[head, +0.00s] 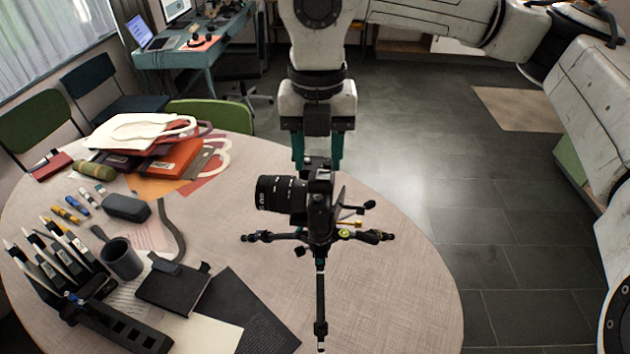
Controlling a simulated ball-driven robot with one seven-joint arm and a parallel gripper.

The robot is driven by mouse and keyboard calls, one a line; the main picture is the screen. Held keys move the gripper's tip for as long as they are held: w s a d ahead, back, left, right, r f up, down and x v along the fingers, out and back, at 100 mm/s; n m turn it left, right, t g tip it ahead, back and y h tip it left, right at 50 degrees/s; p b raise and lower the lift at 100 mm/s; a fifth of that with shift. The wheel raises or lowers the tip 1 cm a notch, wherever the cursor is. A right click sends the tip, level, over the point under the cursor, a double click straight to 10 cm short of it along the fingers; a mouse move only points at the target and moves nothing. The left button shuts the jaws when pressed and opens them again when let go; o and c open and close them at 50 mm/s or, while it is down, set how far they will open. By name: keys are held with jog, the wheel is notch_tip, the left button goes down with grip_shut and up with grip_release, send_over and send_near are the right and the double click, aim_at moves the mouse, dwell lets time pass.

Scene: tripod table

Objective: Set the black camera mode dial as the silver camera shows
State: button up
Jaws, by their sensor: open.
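The black camera (319,200) stands on a small tripod (320,290) on the round table (400,290), its lens (281,194) pointing left. Its mode dial is too small and too close to my gripper to make out. My gripper (317,162) points down from above, its two teal fingers apart, with the tips near the top of the black camera. I cannot tell whether the fingertips touch the camera or straddle the dial. I see no silver camera in this view.
Papers and folders (165,155) pile up at the back left of the table. A black pen organizer (115,322), a dark cup (121,259) and a black notebook (172,288) lie at the front left. The table is clear right of the tripod, out to its curved edge.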

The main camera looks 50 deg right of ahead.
aim_at(317, 197)
notch_tip(317, 197, down, 7)
jog(key=shift+f+p, duration=0.15)
jog(key=shift+p, duration=0.55)
grip_shut()
